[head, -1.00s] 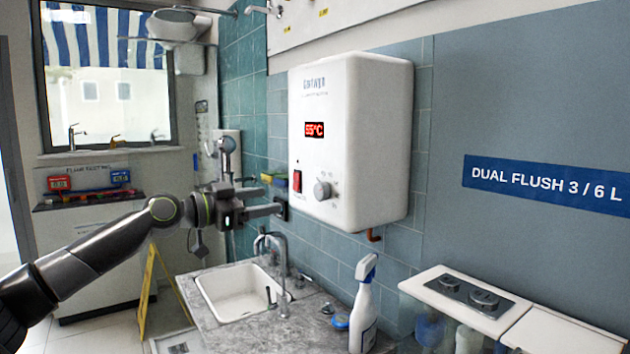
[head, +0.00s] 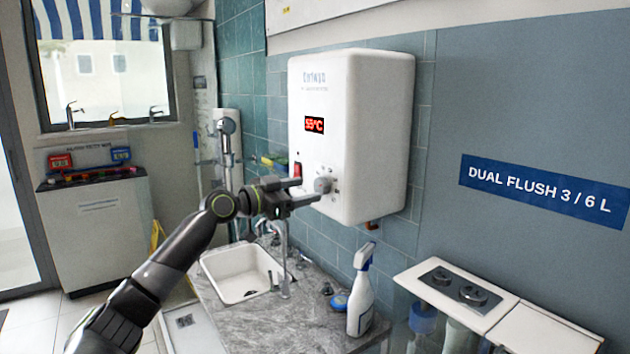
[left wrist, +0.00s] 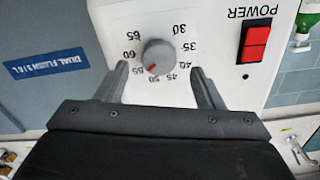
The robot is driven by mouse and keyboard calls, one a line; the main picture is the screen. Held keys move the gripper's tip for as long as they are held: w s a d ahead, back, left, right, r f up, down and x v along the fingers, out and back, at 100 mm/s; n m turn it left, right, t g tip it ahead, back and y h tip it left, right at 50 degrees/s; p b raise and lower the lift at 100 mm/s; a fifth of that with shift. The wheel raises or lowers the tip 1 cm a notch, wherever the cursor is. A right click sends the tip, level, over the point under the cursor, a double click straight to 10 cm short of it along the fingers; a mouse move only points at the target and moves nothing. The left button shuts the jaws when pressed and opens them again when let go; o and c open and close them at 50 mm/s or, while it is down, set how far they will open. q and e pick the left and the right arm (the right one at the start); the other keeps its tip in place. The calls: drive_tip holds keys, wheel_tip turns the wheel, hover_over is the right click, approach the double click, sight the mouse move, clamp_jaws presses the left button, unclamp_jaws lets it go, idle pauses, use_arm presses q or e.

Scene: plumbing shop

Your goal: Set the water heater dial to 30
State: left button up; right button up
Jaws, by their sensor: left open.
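The white water heater (head: 380,130) hangs on the tiled wall, and its red display (head: 314,124) reads 55°C. Its grey round dial (head: 323,185) is low on the front face. In the left wrist view, which is upside down, the dial (left wrist: 158,57) has a red mark pointing between 50 and 55, nearer 55. The 30 label (left wrist: 181,30) is on the far side of the dial. My left gripper (head: 308,190) is open in front of the dial. Its fingers (left wrist: 160,80) flank the dial with visible gaps. My right gripper is out of view.
The red power switch (left wrist: 254,44) sits near the dial. Below are a sink (head: 240,272), a faucet (head: 283,260) and a spray bottle (head: 361,295) on the stone counter. A flush plate display (head: 466,290) stands to the right.

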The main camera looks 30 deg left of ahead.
sight(318, 187)
use_arm(q)
drive_tip(key=shift+p+x, duration=0.7)
drive_tip(key=shift+x, duration=1.4)
drive_tip(key=c, duration=1)
